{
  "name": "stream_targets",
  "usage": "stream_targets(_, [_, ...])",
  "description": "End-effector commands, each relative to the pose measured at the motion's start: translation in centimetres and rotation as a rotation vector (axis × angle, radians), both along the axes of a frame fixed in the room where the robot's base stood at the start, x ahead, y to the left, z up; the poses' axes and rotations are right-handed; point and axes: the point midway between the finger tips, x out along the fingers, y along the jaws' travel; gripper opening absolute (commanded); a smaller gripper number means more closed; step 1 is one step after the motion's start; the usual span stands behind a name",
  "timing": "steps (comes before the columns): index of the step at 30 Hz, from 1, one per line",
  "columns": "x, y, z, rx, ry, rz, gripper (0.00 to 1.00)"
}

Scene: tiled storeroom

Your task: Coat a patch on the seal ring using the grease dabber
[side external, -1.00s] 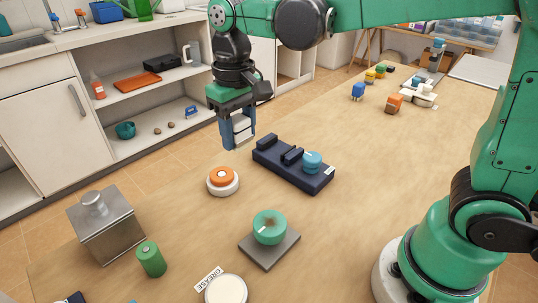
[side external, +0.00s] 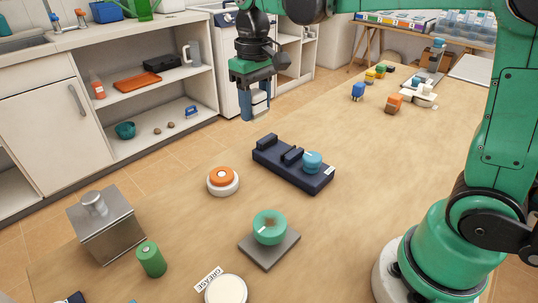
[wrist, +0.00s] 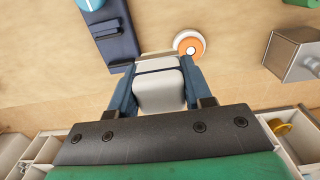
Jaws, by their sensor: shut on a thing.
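My gripper (side external: 255,108) is above the far left edge of the table, its blue fingers pointing down. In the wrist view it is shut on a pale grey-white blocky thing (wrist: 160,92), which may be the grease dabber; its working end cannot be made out. The likely seal ring is a green round piece (side external: 269,227) with a brownish middle and a white mark, on a grey plate (side external: 270,250). A round pot with a pale top (side external: 226,290) stands by a GREASE label (side external: 208,279) at the bottom edge. My gripper is well apart from both.
A navy stand (side external: 281,160) with a blue round piece (side external: 312,161) and an orange-and-white button (side external: 222,180) lie mid-table. A metal canister (side external: 105,226) and green cylinder (side external: 151,260) stand front left. Small coloured items sit at the far end. Right of the stand is bare table.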

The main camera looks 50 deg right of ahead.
Motion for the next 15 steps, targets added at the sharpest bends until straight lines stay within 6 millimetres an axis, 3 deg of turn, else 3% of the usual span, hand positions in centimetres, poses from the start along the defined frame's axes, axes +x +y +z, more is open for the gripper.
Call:
stream_targets(9, [4.9,1.9,-4.1,0.000,0.000,0.001,0.02])
stream_targets(15, [5.8,2.3,-5.4,0.000,0.000,-0.001,0.02])
